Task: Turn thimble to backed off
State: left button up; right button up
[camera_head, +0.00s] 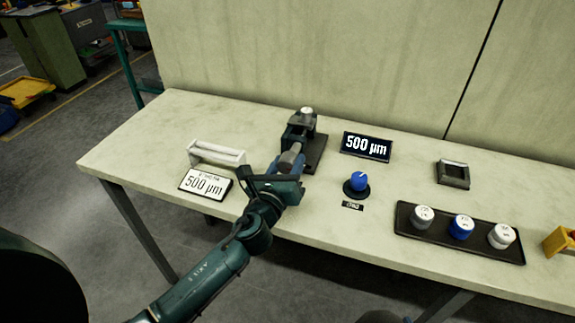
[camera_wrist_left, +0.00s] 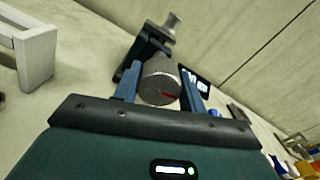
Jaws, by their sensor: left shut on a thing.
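The thimble is a grey knurled cylinder with a red mark on its end; it shows best in the left wrist view (camera_wrist_left: 160,80) and also in the head view (camera_head: 291,158). It sits on the near side of a dark bench fixture (camera_head: 315,150) with a light knob on top. My left gripper (camera_head: 287,168) is shut on the thimble, with one blue finger on each side of it in the left wrist view (camera_wrist_left: 160,92). A black display (camera_head: 366,147) behind reads 500 µm. My right gripper is not in view.
A white card (camera_head: 205,184) reading 500 µm and a white bracket (camera_head: 216,153) are left of the fixture. A blue knob (camera_head: 358,180) stands to the right. A dark tray (camera_head: 418,237) holds two grey-white spools and a blue one. A small dark square block (camera_head: 453,173) sits behind it.

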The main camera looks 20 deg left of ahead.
pick_arm(q)
jog(key=n, duration=0.6)
jog(key=shift+f+n+b, duration=0.1)
jog(key=shift+n+b, duration=0.2)
jog(key=shift+b, duration=0.1)
jog(key=n, duration=0.6)
jog(key=shift+n, duration=0.3)
jog(key=o, duration=1)
jog(key=s, duration=0.4)
jog(key=s+b, duration=0.1)
jog(key=s, duration=0.8)
jog(key=shift+s+a+b, duration=0.1)
jog(key=shift+a+b, duration=0.15)
jog(key=shift+b, duration=0.05)
